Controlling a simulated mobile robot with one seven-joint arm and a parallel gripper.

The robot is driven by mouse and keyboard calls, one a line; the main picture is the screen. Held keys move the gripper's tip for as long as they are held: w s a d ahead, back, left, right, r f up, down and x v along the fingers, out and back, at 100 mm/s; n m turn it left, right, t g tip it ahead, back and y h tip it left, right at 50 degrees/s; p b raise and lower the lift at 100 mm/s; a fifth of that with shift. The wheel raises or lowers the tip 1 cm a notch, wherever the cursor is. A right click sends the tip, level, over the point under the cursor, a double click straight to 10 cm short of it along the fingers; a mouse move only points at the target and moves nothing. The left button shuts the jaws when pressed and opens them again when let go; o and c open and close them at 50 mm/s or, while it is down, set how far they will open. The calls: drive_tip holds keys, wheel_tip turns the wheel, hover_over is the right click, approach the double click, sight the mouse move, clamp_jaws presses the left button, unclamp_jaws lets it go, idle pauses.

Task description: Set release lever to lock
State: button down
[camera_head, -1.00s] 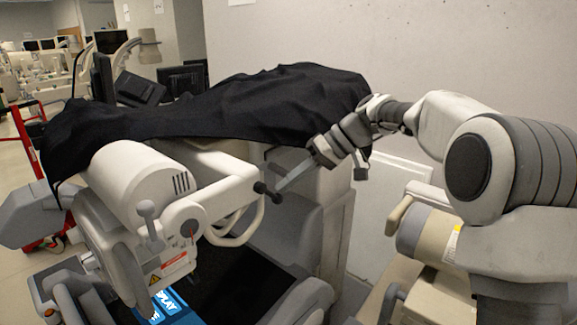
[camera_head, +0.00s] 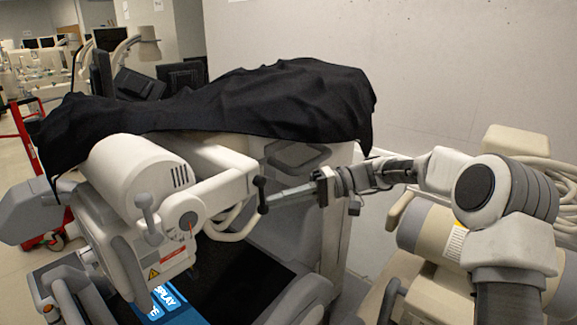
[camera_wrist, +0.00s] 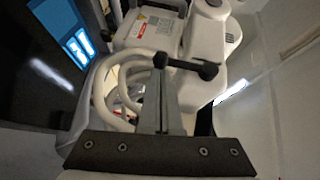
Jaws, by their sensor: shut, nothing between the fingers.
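The release lever (camera_head: 262,194), a black bar with a knob at each end, sits at the right end of the white arm on the cart. It stands nearly upright in the head view. In the wrist view the lever (camera_wrist: 185,65) lies across the picture, just beyond my fingertips. My gripper (camera_head: 272,197) is shut and empty, reaching in from the right with its tips at the lever's lower half. In the wrist view my gripper (camera_wrist: 160,82) overlaps the lever's left knob; I cannot tell whether they touch.
A black cloth (camera_head: 220,105) covers the top of the cart, above my gripper. A second, grey lever (camera_head: 147,215) is on the cart's left. Pale cables (camera_wrist: 112,85) loop beside my fingers in the wrist view. A beige cylinder (camera_head: 425,232) lies below my arm.

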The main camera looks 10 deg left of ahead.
drive_tip(key=shift+s, duration=0.15)
idle(0.5)
drive_tip(key=b+v, duration=0.1)
drive_tip(key=v, duration=1.6)
drive_tip(key=shift+w+f+b, duration=0.2)
drive_tip(key=shift+f+b, duration=0.1)
drive_tip(key=shift+f, duration=0.1)
drive_tip(key=shift+d, duration=0.1)
